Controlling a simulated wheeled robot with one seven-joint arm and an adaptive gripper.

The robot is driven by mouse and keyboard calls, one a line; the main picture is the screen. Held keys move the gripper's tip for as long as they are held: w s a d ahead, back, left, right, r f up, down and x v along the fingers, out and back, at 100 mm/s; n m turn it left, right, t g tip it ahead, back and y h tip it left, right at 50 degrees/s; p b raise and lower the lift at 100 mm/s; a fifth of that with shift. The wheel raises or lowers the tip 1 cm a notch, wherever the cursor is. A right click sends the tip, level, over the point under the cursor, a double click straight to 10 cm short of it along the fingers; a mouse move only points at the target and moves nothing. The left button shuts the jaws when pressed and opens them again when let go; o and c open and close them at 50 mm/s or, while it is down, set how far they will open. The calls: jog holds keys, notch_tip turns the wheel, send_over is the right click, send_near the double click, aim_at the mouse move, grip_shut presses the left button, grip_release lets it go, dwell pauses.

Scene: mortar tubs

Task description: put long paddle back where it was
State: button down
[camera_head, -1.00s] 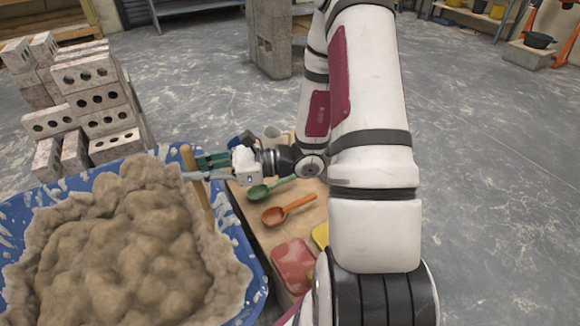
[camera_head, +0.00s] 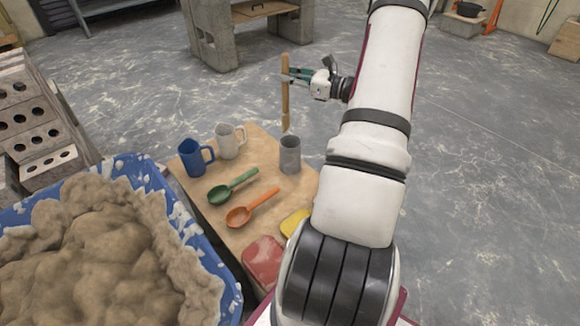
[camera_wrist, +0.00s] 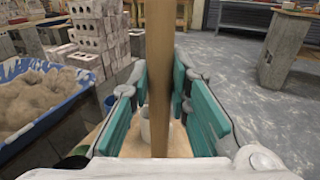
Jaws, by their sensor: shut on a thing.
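The long paddle (camera_head: 285,95) is a light wooden stick, held upright in my gripper (camera_head: 292,76). My gripper is shut on it, and the paddle also runs down the middle of the wrist view (camera_wrist: 159,75) between the teal finger pads. In the head view the paddle's lower end appears just above a grey cylindrical holder (camera_head: 289,154) on the wooden board (camera_head: 215,222). I cannot tell exactly how the tip lines up with its opening. In the wrist view a pale container shows partly behind the paddle.
A blue mug (camera_head: 194,157) and a white mug (camera_head: 229,141) stand left of the grey holder. A green spoon (camera_head: 232,187), an orange spoon (camera_head: 250,208), a red item (camera_head: 264,260) and a yellow item (camera_head: 295,224) lie nearer. A blue tub (camera_head: 213,262) of mortar stands left.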

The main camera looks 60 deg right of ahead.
aim_at(289, 123)
jog(key=f+b, duration=0.1)
jog(key=f, duration=0.5)
jog(key=d+f+b, duration=0.1)
jog(key=f+b, duration=0.1)
jog(key=f, duration=0.4)
jog(key=f+b, duration=0.2)
jog(key=f, duration=0.3)
jog(key=shift+s+d+f, duration=0.15)
jog(key=shift+s+f, duration=0.2)
jog(key=shift+f, duration=0.15)
jog(key=c, duration=1.5)
grip_release()
